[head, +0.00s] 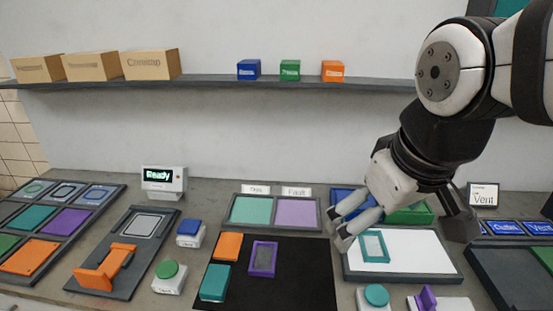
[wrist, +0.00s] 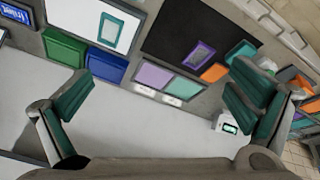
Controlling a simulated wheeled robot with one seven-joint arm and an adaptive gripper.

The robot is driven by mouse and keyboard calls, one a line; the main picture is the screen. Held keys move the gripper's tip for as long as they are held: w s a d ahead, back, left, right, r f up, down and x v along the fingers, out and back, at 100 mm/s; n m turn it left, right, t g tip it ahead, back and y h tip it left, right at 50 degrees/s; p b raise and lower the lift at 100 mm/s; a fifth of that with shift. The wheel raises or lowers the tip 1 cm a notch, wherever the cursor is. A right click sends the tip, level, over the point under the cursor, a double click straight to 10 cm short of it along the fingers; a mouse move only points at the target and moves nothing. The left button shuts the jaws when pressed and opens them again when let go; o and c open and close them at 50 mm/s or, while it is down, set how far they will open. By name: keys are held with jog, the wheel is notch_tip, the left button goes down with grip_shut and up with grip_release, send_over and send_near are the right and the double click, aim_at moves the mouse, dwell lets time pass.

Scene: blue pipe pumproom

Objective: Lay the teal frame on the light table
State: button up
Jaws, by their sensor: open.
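The teal frame (head: 363,247) lies flat on the left part of the white panel of the light table (head: 425,251); white shows through its opening. The wrist view also shows the frame (wrist: 102,29) on the white panel (wrist: 88,12). My gripper (head: 339,229) is open and empty, above and to the left of the frame in the head view, apart from it. In the wrist view the fingers of my gripper (wrist: 160,105) are spread wide with nothing between them.
A black mat (head: 300,285) left of the light table holds a purple frame (head: 263,272), an orange block (head: 228,246) and a teal block (head: 214,282). Blue and green bins (head: 408,215) stand behind the light table. A shelf (head: 210,82) runs along the wall.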

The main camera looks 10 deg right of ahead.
jog(key=s, duration=0.1)
jog(key=s+a+m, duration=0.1)
jog(key=s+m, duration=0.1)
jog(key=s, duration=0.1)
jog(key=shift+a+f+t+y, duration=0.2)
jog(key=shift+a+t+y, duration=0.15)
jog(key=shift+t+y, duration=0.05)
dwell(1.4)
